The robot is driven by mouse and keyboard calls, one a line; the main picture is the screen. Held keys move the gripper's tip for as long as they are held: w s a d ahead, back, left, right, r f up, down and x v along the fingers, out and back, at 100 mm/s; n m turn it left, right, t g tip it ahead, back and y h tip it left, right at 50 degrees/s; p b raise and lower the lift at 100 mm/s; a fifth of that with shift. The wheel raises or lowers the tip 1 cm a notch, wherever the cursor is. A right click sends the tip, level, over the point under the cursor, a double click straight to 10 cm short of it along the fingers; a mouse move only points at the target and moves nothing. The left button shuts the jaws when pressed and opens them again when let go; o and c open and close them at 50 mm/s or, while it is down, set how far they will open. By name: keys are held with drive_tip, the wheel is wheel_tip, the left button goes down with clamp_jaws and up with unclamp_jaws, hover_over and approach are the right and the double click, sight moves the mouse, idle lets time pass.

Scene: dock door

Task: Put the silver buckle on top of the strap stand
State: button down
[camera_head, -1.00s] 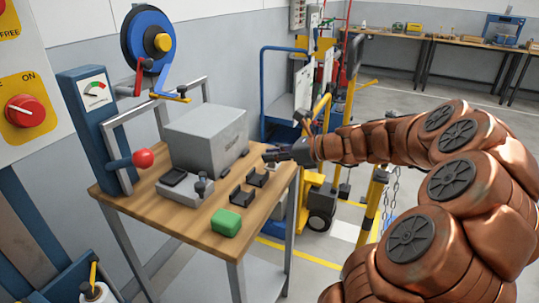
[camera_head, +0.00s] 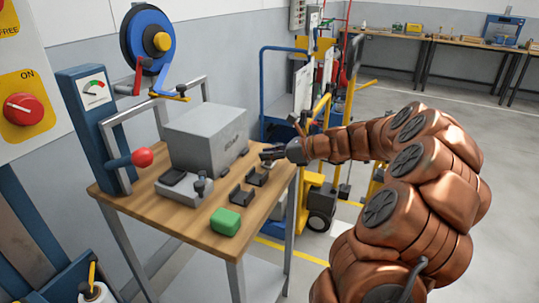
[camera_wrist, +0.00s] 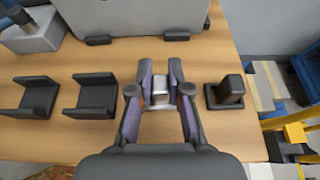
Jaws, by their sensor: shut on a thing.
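My gripper (camera_wrist: 160,92) points down over the wooden workbench (camera_head: 203,232) with its fingers shut on the silver buckle (camera_wrist: 160,84), which shows as a small silvery piece between the pads. In the head view my gripper (camera_head: 268,154) is at the bench's right side, beside the big grey box; the buckle is too small to tell there. Just right of my fingers in the wrist view is a dark square base with an upright block, likely the strap stand (camera_wrist: 228,91). I cannot tell the buckle's height above the bench.
Two dark open brackets (camera_wrist: 93,95) stand left of my fingers. A grey box (camera_head: 205,138), a grey device with a dark pad (camera_head: 180,190) and a green block (camera_head: 226,222) are on the bench. A red-knobbed lever (camera_head: 143,158) is at the left. Yellow equipment (camera_head: 318,200) stands beyond the right edge.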

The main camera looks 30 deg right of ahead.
drive_tip(key=c, duration=1.1)
unclamp_jaws()
drive_tip(key=shift+f, duration=0.1)
drive_tip(key=v, duration=1.2)
